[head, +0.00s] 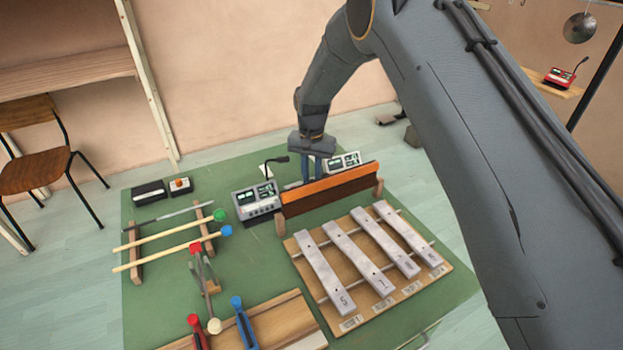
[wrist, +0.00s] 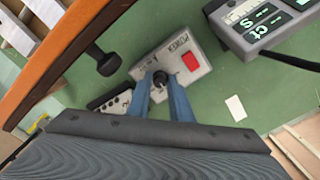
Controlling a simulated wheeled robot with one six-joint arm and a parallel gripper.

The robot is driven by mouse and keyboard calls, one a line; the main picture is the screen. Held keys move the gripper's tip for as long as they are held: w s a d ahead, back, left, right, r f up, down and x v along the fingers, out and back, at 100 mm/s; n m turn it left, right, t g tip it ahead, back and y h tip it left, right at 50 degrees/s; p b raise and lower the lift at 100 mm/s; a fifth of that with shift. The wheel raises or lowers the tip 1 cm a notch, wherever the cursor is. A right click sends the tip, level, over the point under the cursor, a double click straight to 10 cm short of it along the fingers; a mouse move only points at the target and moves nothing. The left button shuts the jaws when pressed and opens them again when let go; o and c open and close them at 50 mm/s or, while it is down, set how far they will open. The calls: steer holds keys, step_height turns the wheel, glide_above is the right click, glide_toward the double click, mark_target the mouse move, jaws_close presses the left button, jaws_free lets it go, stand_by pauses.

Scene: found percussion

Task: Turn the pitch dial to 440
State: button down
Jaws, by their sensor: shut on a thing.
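In the wrist view a small light-grey box (wrist: 188,52) lies on the green mat, with a dark round dial (wrist: 159,86) and a red patch (wrist: 191,62) on its top.
The long orange-brown board (head: 330,192) stands close in front of my gripper. Metal bars (head: 372,245) lie nearer. A white card (wrist: 236,108) lies on clear mat.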

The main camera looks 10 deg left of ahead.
steer(key=c, duration=1.6)
jaws_free()
steer(key=shift+r, duration=0.1)
step_height(320, 180, up, 8)
steer(key=shift+f+b, duration=0.15)
steer(key=shift+b, duration=0.95)
